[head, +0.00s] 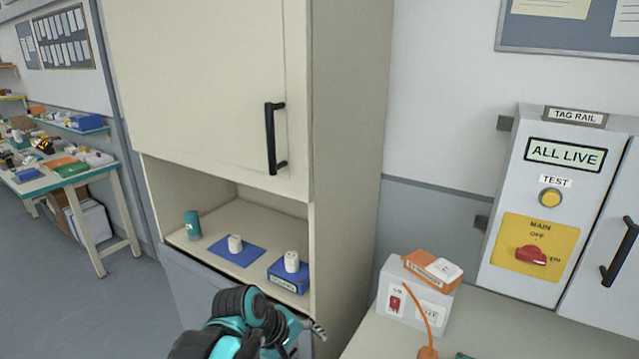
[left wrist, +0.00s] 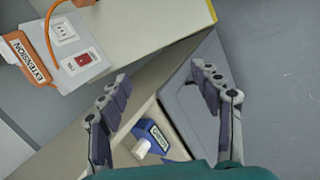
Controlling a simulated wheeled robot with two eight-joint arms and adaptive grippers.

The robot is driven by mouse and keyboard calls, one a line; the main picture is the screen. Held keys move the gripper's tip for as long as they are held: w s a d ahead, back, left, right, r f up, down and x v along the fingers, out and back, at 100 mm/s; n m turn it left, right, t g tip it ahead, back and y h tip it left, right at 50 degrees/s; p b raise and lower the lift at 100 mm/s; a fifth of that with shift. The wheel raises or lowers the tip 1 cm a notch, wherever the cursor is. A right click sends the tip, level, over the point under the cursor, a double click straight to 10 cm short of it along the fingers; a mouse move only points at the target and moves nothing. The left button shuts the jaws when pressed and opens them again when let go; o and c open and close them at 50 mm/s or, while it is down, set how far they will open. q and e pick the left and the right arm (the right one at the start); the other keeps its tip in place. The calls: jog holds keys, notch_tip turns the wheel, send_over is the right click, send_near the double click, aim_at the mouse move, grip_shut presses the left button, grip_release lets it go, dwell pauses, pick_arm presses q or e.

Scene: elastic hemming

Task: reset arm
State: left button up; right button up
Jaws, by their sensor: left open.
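My left arm comes in at the bottom of the head view, with its left gripper (head: 316,328) in front of the cabinet's lower right edge. In the left wrist view the left gripper (left wrist: 160,80) has its two fingers spread wide, with nothing between them. Beyond them is a blue labelled box (left wrist: 160,138) with a white plug-like piece (left wrist: 144,147) at it. In the head view this blue box (head: 289,276) sits in the cabinet's open niche with the white piece (head: 291,261) on top. My right gripper is in neither view.
The cabinet (head: 345,150) stands close by the left gripper. Its niche also holds a blue mat (head: 255,254), a white piece (head: 235,243) and a teal can (head: 193,226). The worktop (head: 500,335) carries a switch box (head: 398,290) with an orange extension (head: 425,266). A grey panel (head: 550,180) stands behind.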

pick_arm(q)
jog(key=s+a+f+m+t+y, duration=0.3)
jog(key=s+a+m, duration=0.5)
jog(key=s+a, duration=0.4)
jog(key=a+f+y, duration=0.1)
jog(key=a, duration=0.2)
jog(key=shift+f+y, duration=0.15)
jog(key=shift+y, duration=0.15)
